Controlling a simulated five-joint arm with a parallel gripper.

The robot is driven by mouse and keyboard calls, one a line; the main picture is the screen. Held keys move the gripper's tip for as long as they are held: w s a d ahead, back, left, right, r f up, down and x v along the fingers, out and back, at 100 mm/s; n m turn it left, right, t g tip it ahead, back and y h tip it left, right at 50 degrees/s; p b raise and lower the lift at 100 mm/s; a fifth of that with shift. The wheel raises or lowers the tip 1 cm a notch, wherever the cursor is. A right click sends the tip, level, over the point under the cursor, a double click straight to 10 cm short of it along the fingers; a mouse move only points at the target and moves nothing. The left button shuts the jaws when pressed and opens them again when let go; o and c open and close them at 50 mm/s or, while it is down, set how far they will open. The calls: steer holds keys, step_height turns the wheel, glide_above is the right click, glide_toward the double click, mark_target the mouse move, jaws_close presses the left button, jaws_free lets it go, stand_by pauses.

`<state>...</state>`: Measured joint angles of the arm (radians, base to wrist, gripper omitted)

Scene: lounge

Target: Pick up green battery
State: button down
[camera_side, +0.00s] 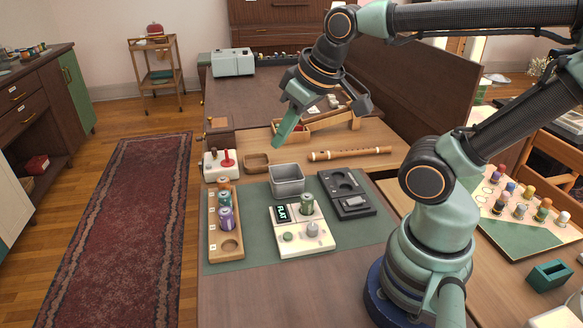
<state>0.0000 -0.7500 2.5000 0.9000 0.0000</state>
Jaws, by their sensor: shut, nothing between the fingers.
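A green battery (306,204) stands upright on a cream tester (290,247), whose small display reads "FLAT". A wooden rack (213,245) to the left holds an orange-brown battery (223,185), a teal-green battery (224,202) and a purple battery (227,219); its front round recess is empty. My gripper (278,144) is shut and empty, raised above the far part of the table, up and to the left of the battery on the tester. It touches none of the batteries.
A grey metal bin (287,180) stands behind the tester, and a dark tray (346,195) lies to its right. A white box with a red knob (220,163), a small wooden bowl (256,163) and a wooden flute (350,153) lie farther back.

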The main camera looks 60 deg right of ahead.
steer(key=shift+c, duration=1.9)
jaws_free()
steer(key=m+g, duration=0.6)
steer(key=m, duration=1)
glide_toward(307, 196)
steer(key=shift+s+f, duration=0.15)
steer(key=shift+f, duration=5.2)
